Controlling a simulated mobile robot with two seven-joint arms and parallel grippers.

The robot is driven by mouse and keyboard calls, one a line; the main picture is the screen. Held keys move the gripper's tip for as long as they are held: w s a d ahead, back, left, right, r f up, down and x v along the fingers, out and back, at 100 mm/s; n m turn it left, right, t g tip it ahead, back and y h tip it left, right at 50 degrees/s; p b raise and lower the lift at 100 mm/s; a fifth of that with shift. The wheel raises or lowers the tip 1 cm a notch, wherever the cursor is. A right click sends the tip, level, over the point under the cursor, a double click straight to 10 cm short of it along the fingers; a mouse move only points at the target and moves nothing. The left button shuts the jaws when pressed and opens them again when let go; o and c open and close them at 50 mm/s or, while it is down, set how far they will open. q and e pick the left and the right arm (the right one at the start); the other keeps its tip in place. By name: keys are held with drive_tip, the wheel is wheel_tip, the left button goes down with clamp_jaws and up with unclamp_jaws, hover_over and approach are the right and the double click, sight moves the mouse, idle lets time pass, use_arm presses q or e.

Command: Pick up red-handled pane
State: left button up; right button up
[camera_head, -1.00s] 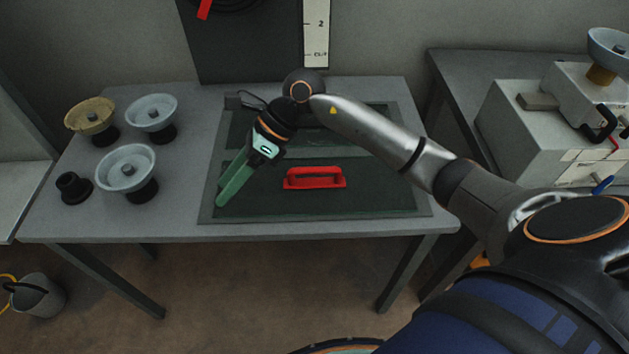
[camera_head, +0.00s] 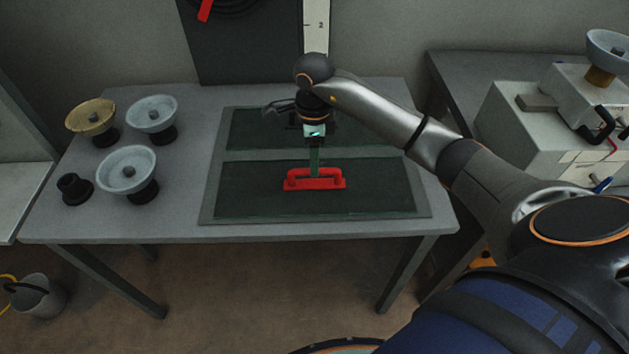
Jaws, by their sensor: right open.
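The red handle (camera_head: 315,184) stands on a dark pane (camera_head: 380,200) lying in a grey frame (camera_head: 210,200) on the table. My right gripper (camera_head: 315,172) points down at the middle of the red handle, with its green fingers at the grip bar. Its jaws are open; from this angle the fingers overlap, and I cannot tell whether they straddle the bar or touch it. The left gripper is not in view.
Two pale suction cups (camera_head: 127,174) (camera_head: 152,118), a yellowish one (camera_head: 92,120) and a small black knob (camera_head: 74,188) stand on the table's left. A white machine (camera_head: 540,125) stands on the right-hand table. A bucket (camera_head: 36,295) is on the floor.

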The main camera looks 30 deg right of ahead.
wheel_tip(320, 180, down, 5)
drive_tip(key=shift+w+d+f+p, duration=0.1)
drive_tip(key=shift+d+p, duration=0.05)
drive_tip(key=shift+p, duration=0.2)
drive_tip(key=shift+c, duration=0.3)
clamp_jaws()
idle(0.9)
drive_tip(key=shift+w+r, duration=0.1)
drive_tip(key=shift+r, duration=0.1)
